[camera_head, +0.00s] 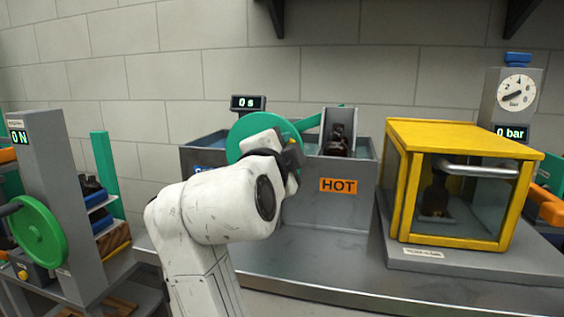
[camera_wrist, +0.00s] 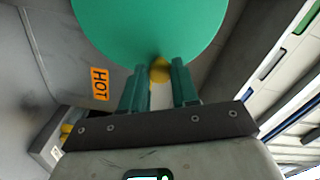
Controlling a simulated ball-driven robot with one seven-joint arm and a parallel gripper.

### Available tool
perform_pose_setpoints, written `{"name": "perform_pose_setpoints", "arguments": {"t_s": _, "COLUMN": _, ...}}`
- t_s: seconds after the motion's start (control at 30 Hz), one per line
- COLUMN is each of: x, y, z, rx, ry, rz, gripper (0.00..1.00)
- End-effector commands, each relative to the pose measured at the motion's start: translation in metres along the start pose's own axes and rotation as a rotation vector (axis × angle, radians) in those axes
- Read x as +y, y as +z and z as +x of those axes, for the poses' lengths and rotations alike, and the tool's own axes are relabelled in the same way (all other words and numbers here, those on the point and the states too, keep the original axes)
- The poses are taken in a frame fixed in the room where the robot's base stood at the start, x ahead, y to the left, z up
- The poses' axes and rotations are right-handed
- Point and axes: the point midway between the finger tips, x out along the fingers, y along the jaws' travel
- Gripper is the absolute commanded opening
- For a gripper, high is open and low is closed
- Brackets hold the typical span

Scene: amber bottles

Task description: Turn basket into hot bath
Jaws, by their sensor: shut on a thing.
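The green wheel (camera_head: 257,130) stands at the front of the grey bath tank (camera_head: 300,205), partly behind my arm. In the wrist view the wheel (camera_wrist: 150,25) fills the top, and my gripper (camera_wrist: 160,78) is shut on its yellow knob (camera_wrist: 159,68) near the rim. My gripper also shows in the head view (camera_head: 291,157). The grey basket (camera_head: 350,121), with a dark bottle (camera_head: 337,146) in it, is at the right side, above the HOT label (camera_head: 339,185). How deep it sits is hidden by the tank's front wall. The blue label at left is mostly hidden.
The timer (camera_head: 248,103) reads 0 s. A yellow glass-walled chamber (camera_head: 455,137) with a bottle inside stands at right, beside a gauge post (camera_head: 513,100) reading 0 bar. A grey stand with a green handwheel (camera_head: 38,232) is at left.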

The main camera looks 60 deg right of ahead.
Motion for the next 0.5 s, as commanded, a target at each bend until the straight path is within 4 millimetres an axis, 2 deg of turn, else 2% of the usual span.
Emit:
{"name": "perform_pose_setpoints", "arguments": {"t_s": 0.03, "x": 0.008, "y": 0.001, "z": 0.001, "rx": 0.003, "ry": 0.005, "rz": 0.025, "gripper": 0.0}}
{"name": "perform_pose_setpoints", "arguments": {"t_s": 0.5, "x": 0.022, "y": 0.003, "z": 0.001, "rx": 0.004, "ry": 0.004, "rz": 0.259, "gripper": 0.0}}
